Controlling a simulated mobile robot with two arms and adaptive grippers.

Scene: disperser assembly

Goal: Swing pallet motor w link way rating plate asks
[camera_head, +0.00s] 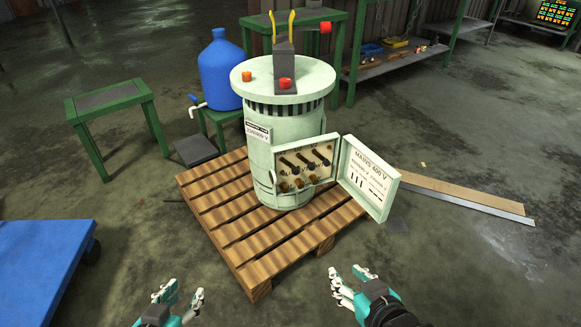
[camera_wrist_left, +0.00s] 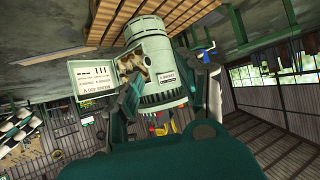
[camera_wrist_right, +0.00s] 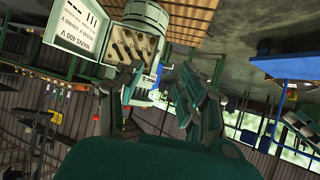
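The pale green motor (camera_head: 262,150) stands upright on the wooden pallet (camera_head: 222,213). A white rating plate (camera_head: 258,133) on its side appears to read 230/400 V. Its terminal box (camera_head: 306,166) is open, with dark link bars (camera_head: 305,160) slanting across the upper studs and brass-coloured parts below. The door (camera_head: 369,178), swung out to the right, carries a MAINS 400 V label. My left gripper (camera_head: 182,293) and right gripper (camera_head: 347,277) are apart from the motor, in front of the pallet. Both look open and empty; the wrist views show their fingers spread.
A blue barrel (camera_head: 220,72) with a tap stands on a green stand behind the motor. A green table (camera_head: 110,98) is at left, a blue cart (camera_head: 40,265) at lower left. Long boards (camera_head: 460,195) lie on the floor at right. Floor in front of the pallet is clear.

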